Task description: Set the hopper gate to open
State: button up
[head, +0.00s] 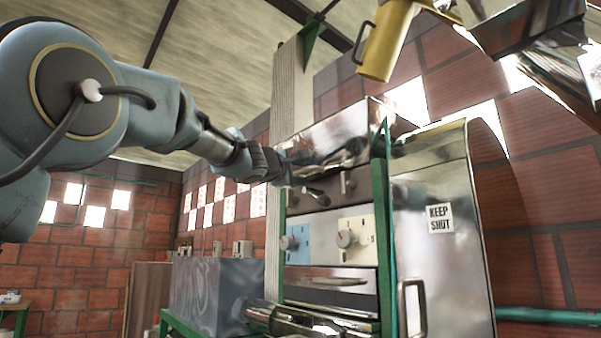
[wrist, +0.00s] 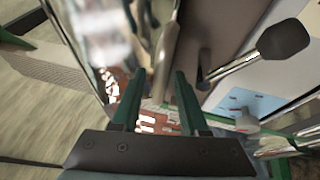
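The steel hopper (head: 340,135) sits on top of the green-framed machine. Below it, a short lever with a dark knob (head: 318,196) sticks out of the front panel. In the wrist view, a metal rod with a black knob (wrist: 283,38) comes out of a dark slot at the upper right. I cannot read any gate marking. My gripper (head: 283,168) is in front of the hopper's lower left, above and left of the lever. In the wrist view my gripper's green fingers (wrist: 160,74) are apart. The lever is to their right, not between them; a blurred metal edge shows behind the gap.
Below are a blue dial plate (head: 297,245) and a white dial plate (head: 357,240). A steel door marked KEEP SHUT (head: 440,219) is at right. A yellow cylinder (head: 385,42) hangs above. A pale post (head: 290,90) stands behind my gripper.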

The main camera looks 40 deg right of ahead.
grip_shut()
dwell(1.2)
